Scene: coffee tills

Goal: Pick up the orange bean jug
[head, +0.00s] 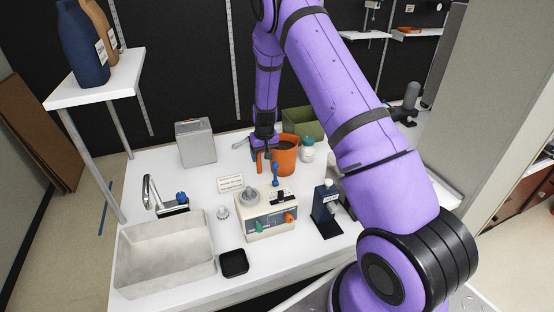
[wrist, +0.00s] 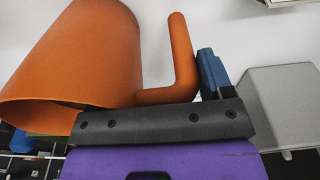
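The orange bean jug (head: 287,160) stands upright on the white counter in the head view, its handle on the left. It also fills the upper left of the wrist view (wrist: 85,55), with its handle to the right of its body. My gripper (head: 263,148) is pointed down over the jug's handle side. In the wrist view one blue-padded finger (wrist: 212,70) is just right of the handle, very close to it. The other finger is hidden by the jug. The fingers look spread apart; contact with the jug cannot be made out.
A grey metal canister (head: 196,143) stands left of the jug. A green bin (head: 302,122) is behind it and a white jar (head: 307,150) is close on its right. A small sign (head: 230,183), a machine with knobs (head: 266,217) and a sink (head: 165,256) are nearer the front.

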